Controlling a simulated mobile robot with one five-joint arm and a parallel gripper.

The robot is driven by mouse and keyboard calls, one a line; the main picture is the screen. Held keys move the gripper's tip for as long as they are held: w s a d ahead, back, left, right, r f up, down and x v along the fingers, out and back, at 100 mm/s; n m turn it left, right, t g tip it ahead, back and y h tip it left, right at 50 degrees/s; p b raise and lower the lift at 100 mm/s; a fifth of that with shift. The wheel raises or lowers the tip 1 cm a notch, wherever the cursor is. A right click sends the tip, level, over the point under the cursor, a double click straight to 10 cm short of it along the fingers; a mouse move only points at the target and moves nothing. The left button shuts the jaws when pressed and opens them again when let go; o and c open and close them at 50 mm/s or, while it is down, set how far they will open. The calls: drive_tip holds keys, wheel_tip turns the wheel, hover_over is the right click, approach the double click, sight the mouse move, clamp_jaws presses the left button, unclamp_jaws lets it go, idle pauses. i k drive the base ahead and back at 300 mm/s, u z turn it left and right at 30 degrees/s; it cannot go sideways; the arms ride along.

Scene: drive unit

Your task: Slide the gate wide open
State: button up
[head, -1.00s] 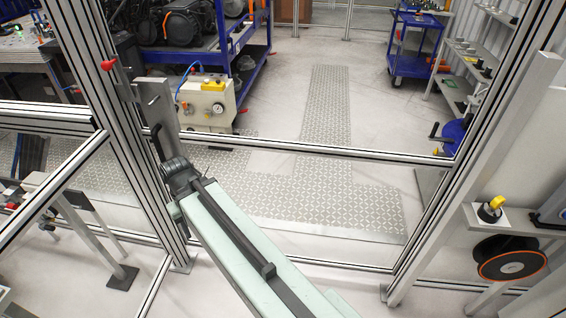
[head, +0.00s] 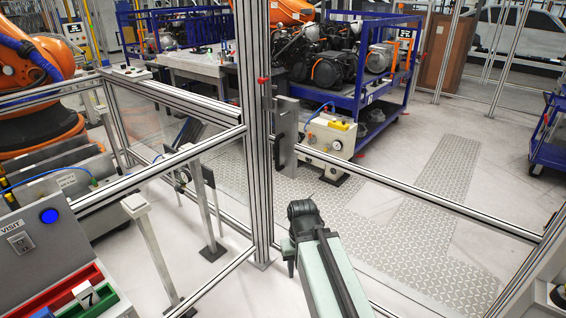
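The gate appears as a clear panel in an aluminium frame; its middle rail (head: 420,193) runs from the upright post (head: 258,130) toward the lower right. At the post side is an upright grey metal plate (head: 288,112) with a dark handle-like part (head: 285,150) beside it. The gate's edge looks close against the post; I cannot tell if there is a gap. My gripper (head: 296,238) is at the end of my pale green arm, in front of the panel and below the handle-like part. It looks apart from it. Its fingers are too dark and small to read.
Fixed fence rails (head: 160,168) run left of the post. A grey console (head: 50,240) with a blue button and red and green bins stands at lower left. Beyond the fence are an orange robot (head: 35,85), a blue cart (head: 370,80) and open patterned floor (head: 440,225).

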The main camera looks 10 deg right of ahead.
sight(285, 140)
drive_tip(key=u, duration=0.75)
drive_tip(key=i, duration=1.35)
drive_tip(key=u, duration=0.5)
drive_tip(key=k, duration=0.9)
drive_tip(key=u, duration=0.2)
drive_tip(key=i, duration=0.9)
drive_tip(key=z, duration=0.1)
